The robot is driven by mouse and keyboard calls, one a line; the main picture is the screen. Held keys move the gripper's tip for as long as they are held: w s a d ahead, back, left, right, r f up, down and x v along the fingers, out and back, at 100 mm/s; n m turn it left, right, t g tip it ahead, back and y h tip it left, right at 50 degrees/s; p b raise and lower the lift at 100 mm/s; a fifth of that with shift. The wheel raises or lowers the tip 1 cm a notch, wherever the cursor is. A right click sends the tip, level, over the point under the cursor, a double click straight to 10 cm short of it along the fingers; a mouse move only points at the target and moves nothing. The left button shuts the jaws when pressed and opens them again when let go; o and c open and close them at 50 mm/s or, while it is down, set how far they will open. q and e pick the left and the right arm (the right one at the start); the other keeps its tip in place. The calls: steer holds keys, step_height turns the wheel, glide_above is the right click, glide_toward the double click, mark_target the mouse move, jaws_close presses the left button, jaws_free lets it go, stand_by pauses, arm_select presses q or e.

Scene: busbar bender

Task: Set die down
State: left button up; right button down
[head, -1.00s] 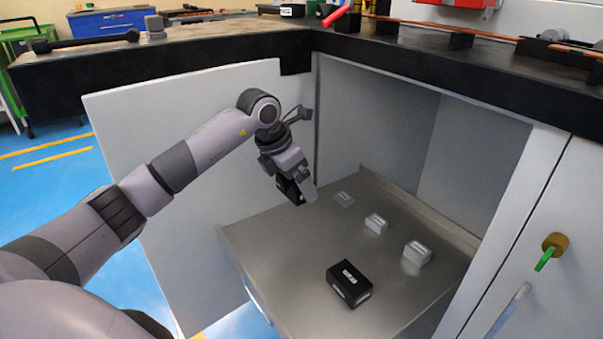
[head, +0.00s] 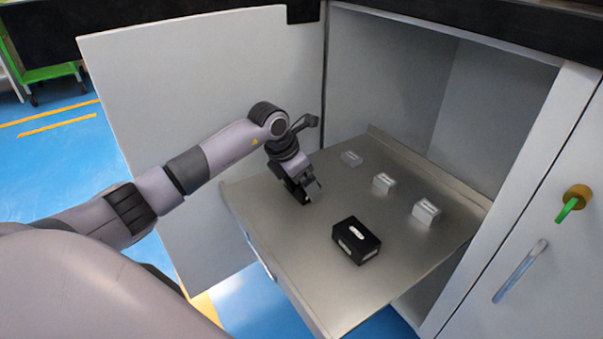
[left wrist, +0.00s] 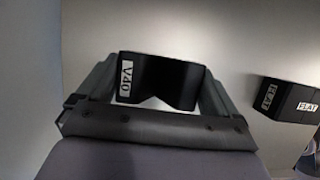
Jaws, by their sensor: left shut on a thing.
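My left gripper (head: 304,192) is over the left part of the metal pull-out shelf (head: 290,262) inside the open cabinet. In the left wrist view it is shut on a black die (left wrist: 160,78) with a V-shaped notch and a white label reading V40. In the head view the held die is mostly hidden by the gripper and looks close to the shelf; I cannot tell whether it touches. A second black die, the FLAT die (head: 357,240), rests on the shelf to the right of the gripper. It also shows at the right of the left wrist view (left wrist: 285,100). My right gripper is not in view.
Several small grey blocks (head: 384,183) stand in a row toward the back of the shelf. The open cabinet door (head: 190,90) is to the left. A key with a green tag (head: 567,208) hangs at the right door. The shelf front is bare.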

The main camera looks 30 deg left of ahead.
mark_target(294, 192)
arm_select(q)
steer(key=shift+w+r, duration=0.1)
steer(key=shift+r, duration=0.15)
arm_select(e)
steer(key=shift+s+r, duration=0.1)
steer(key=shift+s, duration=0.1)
arm_select(q)
steer(key=shift+f, duration=0.1)
steer(key=o, duration=1.6)
steer(key=shift+f, duration=0.2)
steer(key=shift+o, duration=0.2)
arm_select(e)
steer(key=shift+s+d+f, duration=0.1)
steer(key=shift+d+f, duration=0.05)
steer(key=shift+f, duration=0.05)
arm_select(q)
steer(key=shift+r, duration=0.1)
steer(key=shift+a+r, duration=0.1)
steer(key=shift+r, duration=0.2)
steer(key=p+v, duration=0.2)
steer(key=v, duration=0.3)
steer(key=d+p+v, duration=0.1)
steer(key=v, duration=0.5)
steer(key=shift+s+a+r+p, duration=0.2)
steer(key=shift+s+a+p, duration=0.15)
steer(key=shift+a+p, duration=0.1)
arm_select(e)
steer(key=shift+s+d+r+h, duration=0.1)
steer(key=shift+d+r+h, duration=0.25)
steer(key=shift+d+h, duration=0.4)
